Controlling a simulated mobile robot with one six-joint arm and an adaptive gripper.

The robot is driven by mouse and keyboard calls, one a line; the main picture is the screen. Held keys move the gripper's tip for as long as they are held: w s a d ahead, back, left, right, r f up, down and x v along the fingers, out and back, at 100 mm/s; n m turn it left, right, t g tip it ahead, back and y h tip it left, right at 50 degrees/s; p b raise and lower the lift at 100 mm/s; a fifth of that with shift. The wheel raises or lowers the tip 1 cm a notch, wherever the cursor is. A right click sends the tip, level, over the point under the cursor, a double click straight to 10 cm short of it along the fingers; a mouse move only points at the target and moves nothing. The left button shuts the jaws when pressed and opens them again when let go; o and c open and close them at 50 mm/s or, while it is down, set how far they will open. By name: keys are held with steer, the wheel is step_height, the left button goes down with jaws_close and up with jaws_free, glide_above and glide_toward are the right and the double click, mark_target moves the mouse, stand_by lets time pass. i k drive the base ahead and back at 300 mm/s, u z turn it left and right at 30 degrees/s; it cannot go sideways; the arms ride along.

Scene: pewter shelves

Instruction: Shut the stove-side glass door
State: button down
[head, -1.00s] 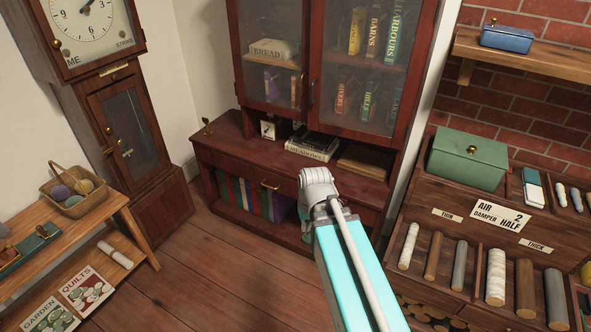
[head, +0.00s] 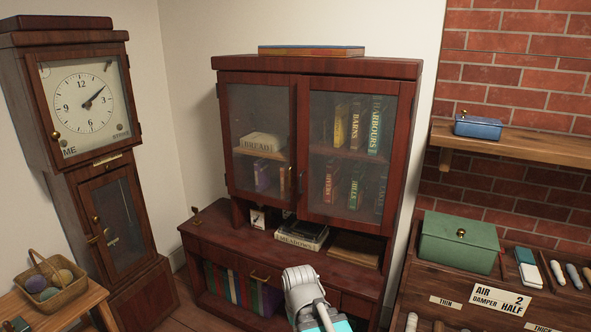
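The dark red wooden bookcase (head: 318,69) has two glass doors above a ledge. The right glass door (head: 348,206), on the side of the brick wall, has a wide frame with books showing behind the glass. Its left edge reaches past the cabinet's middle and seems to stand a little forward, so it looks slightly ajar; how far is hard to tell. The left glass door (head: 262,108) looks flush or nearly so. My arm's pale joint shows at the bottom centre, in front of the bookcase's lower part. My gripper's fingers do not show.
A tall clock (head: 103,165) stands left. A green box (head: 459,243) sits on the right unit, below a wall shelf (head: 520,143) with a blue box (head: 478,127).

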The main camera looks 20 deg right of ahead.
mark_target(405, 90)
steer(key=u, duration=0.95)
steer(key=k, duration=0.8)
steer(key=z, duration=0.6)
steer(key=i, duration=1)
